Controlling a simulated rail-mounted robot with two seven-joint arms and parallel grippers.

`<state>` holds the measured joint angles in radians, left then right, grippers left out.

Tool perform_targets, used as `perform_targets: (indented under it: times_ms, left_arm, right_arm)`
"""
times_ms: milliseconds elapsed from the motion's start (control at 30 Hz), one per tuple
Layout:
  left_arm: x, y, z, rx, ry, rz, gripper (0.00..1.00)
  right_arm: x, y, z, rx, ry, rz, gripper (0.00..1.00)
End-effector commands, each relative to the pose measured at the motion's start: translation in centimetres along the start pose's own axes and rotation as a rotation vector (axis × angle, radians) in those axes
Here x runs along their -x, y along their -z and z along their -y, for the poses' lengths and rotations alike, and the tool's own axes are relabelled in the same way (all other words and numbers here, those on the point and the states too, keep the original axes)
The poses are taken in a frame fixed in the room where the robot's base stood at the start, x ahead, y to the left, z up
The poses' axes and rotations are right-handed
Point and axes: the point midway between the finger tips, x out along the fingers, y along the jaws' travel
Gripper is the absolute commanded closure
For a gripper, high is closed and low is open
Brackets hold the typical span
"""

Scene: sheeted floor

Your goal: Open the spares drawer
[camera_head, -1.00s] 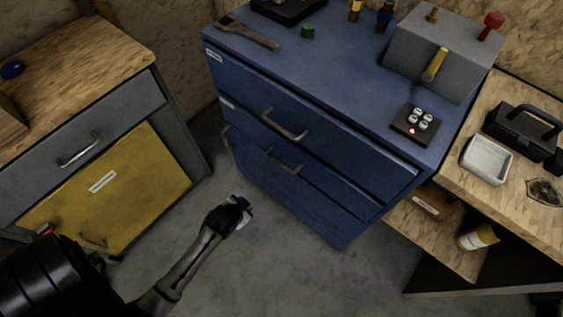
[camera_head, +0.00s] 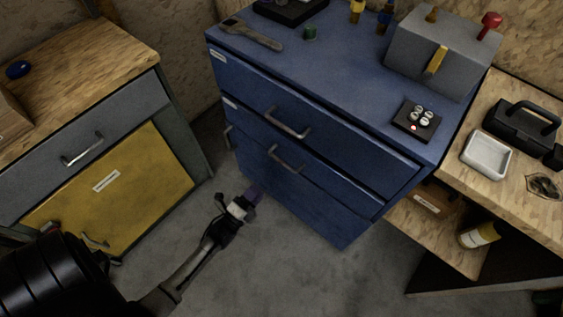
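The blue cabinet (camera_head: 300,203) stands in the middle with several drawers stacked under its top. Its upper drawer has a grey bar handle (camera_head: 288,123) and its second drawer a similar handle (camera_head: 286,160); both drawers look closed. Small white labels sit at the drawers' left corners, too small to read, so I cannot tell which is the spares drawer. My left gripper (camera_head: 239,206) is low in front of the cabinet's left part, below the handles in the picture and apart from them. Its fingers are too small and dark to judge the opening. My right gripper is out of view.
A wooden-topped bench (camera_head: 95,60) with a grey drawer (camera_head: 60,155) and a yellow door (camera_head: 130,190) stands at left. A grey box (camera_head: 425,65) and a small black tray (camera_head: 403,128) sit on the cabinet. Wooden shelves stand at right. The grey floor in front is clear.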

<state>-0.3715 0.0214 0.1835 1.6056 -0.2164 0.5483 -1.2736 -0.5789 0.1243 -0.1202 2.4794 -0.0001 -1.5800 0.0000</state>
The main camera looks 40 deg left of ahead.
Motion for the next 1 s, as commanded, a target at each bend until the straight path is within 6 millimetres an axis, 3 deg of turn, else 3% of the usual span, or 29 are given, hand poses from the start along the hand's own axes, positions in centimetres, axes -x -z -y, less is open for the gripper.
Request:
perform_targets:
  times_ms: [600,800,1000]
  left_arm:
    - [-10.3,0.0,-0.2,-0.002,0.001,0.0,0.61]
    - [-12.3,0.0,-0.1,-0.002,0.0,0.0,0.61]
    - [-13.2,0.0,-0.1,-0.001,-0.002,0.0,0.61]
  right_arm:
    - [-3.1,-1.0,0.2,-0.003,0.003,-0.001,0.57]
    - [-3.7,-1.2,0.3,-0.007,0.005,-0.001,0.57]
    - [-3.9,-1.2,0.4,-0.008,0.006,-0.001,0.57]
